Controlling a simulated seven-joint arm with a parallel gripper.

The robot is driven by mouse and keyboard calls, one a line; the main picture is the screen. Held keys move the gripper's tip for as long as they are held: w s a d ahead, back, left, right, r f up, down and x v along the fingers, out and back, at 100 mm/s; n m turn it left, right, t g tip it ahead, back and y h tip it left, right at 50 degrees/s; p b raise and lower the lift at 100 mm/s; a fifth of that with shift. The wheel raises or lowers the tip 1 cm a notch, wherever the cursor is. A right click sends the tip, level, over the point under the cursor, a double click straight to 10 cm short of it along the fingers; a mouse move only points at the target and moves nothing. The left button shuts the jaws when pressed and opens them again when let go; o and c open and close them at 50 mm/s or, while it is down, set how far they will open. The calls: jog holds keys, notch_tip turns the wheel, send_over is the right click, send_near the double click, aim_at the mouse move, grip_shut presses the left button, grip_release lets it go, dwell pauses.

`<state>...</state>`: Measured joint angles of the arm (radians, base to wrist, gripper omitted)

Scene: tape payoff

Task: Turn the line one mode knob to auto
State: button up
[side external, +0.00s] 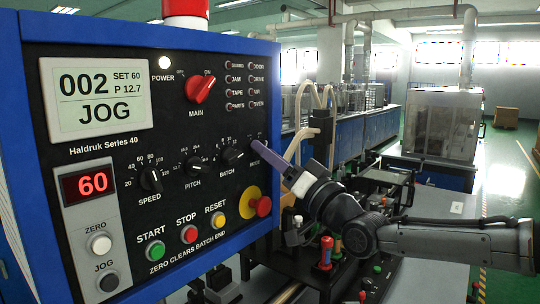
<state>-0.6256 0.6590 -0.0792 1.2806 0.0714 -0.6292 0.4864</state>
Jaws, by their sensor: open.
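The blue-framed control panel (120,190) fills the left half of the view. Its screen (92,97) reads 002, SET 60, P 12.7 and JOG. My gripper (258,148), with a long purple finger, reaches in from the right with its tip at the panel's right side, over the partly covered MODE label (254,163). The gripper is open. The mode knob is mostly or wholly hidden behind the finger, so its pointer direction and any contact cannot be told.
Speed (151,180), pitch (193,165) and batch (233,156) knobs line up to the left. The red main switch (199,89) is above. A red emergency button (263,206) on yellow sits just below my gripper. Machine parts stand below my arm.

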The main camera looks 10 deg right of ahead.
grip_shut()
jog(key=shift+n+y, duration=0.4)
jog(key=shift+n, duration=0.1)
jog(key=shift+w+d+n+g+y, duration=0.1)
jog(key=shift+n+g+y, duration=0.85)
jog(key=shift+n, duration=1.8)
jog(key=shift+w+d+n+g+y, duration=0.1)
jog(key=shift+n+g+y, duration=0.85)
jog(key=shift+n, duration=1.75)
jog(key=shift+w+d+n+g+y, duration=0.1)
jog(key=shift+n+g+y, duration=0.85)
jog(key=shift+n, duration=1.8)
jog(key=shift+g, duration=0.35)
